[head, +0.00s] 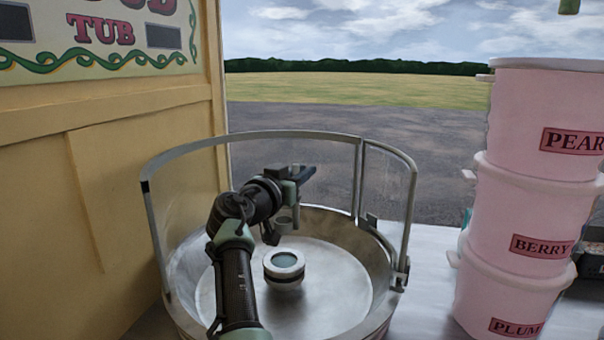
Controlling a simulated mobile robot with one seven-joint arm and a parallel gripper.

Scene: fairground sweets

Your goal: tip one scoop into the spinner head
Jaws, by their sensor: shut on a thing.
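The spinner head (284,268) is a small round metal piece with a pale rim and a bluish-grey top. It stands in the middle of the wide metal pan (335,290). My gripper (274,231) is over the pan, just above and behind the spinner head. It is shut on the scoop (284,224), a small grey cup that looks roughly upright and clear of the spinner head. My wrist hides part of the scoop and the jaws. What is in the scoop cannot be seen.
A clear guard with a metal frame (357,180) rings the pan. Pink tubs marked PEAR (545,110), BERRY (525,215) and PLUM (505,290) are stacked at the right. A yellow wall (120,200) closes the left. Bare counter (430,275) lies between pan and tubs.

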